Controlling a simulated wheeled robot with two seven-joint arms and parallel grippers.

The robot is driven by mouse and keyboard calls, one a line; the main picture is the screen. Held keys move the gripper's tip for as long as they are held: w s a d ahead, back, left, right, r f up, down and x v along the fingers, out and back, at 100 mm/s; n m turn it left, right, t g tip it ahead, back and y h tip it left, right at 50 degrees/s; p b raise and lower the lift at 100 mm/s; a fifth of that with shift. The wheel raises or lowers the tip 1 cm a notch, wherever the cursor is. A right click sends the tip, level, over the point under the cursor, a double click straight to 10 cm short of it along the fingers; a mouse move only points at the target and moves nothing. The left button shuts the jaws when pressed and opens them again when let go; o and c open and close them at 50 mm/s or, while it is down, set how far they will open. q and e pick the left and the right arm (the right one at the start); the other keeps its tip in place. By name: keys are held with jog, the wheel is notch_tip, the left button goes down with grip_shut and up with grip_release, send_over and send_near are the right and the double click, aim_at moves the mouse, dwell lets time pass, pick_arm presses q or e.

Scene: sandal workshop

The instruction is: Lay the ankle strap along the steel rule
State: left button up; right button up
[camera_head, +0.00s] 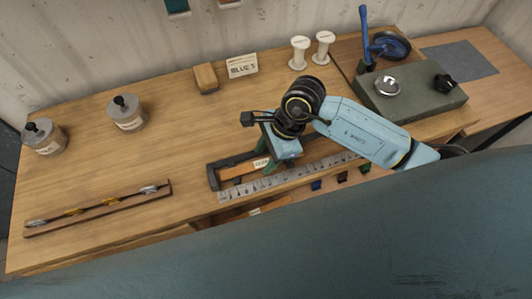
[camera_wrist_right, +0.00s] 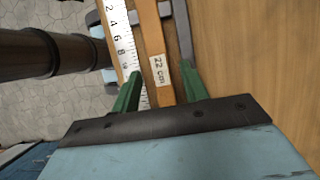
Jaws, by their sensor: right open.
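The ankle strap (camera_head: 236,171) is a tan-orange band with a white label. It lies beside the steel rule (camera_head: 232,194), on its far side and roughly parallel to it. In the right wrist view the strap (camera_wrist_right: 152,38) runs between the green fingers, and its label reads 22 cm. The rule (camera_wrist_right: 119,35) is to its left there. My right gripper (camera_head: 266,160) is open and low over the strap; in the wrist view its fingers (camera_wrist_right: 160,76) stand either side of the strap, apart from it. The arm hides the strap's far end. My left gripper is not in view.
A dark bracket (camera_head: 213,178) borders the strap. A wooden rack (camera_head: 100,211) with small tools lies at left, near two grey lidded pots (camera_head: 127,113). A wooden block (camera_head: 206,79), a sign (camera_head: 242,66) and white spools (camera_head: 299,53) stand behind. A grey-green slab (camera_head: 412,97) is at right.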

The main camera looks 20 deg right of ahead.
jog(key=v, duration=1.2)
jog(key=shift+r, duration=0.35)
jog(key=shift+a, duration=0.15)
